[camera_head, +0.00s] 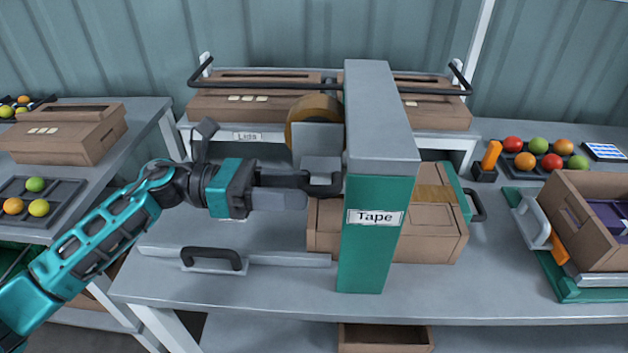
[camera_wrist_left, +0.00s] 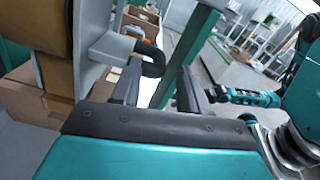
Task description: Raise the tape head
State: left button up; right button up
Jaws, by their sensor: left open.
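The taping machine is a green post (camera_head: 370,235) labelled "Tape" with a grey top arm (camera_head: 378,120). The grey tape head (camera_head: 320,142) is on its left side below a brown tape roll (camera_head: 308,118), which also shows in the left wrist view (camera_wrist_left: 42,22). A black handle (camera_head: 326,188) sticks out from the head; it shows in the left wrist view (camera_wrist_left: 152,58) too. My left gripper (camera_head: 305,190) is open at the handle, whose bend appears between the fingertips in the left wrist view. I cannot tell whether they touch. My right gripper is not seen.
A closed carton (camera_head: 425,240) with a tape strip lies behind the post. A black bar handle (camera_head: 212,258) stands on the bench (camera_head: 260,285) at front left. An open box (camera_head: 570,215) stands right.

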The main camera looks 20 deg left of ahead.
aim_at(314, 186)
pick_arm(q)
jog(key=shift+x, duration=1.85)
jog(key=shift+c, duration=0.3)
grip_shut()
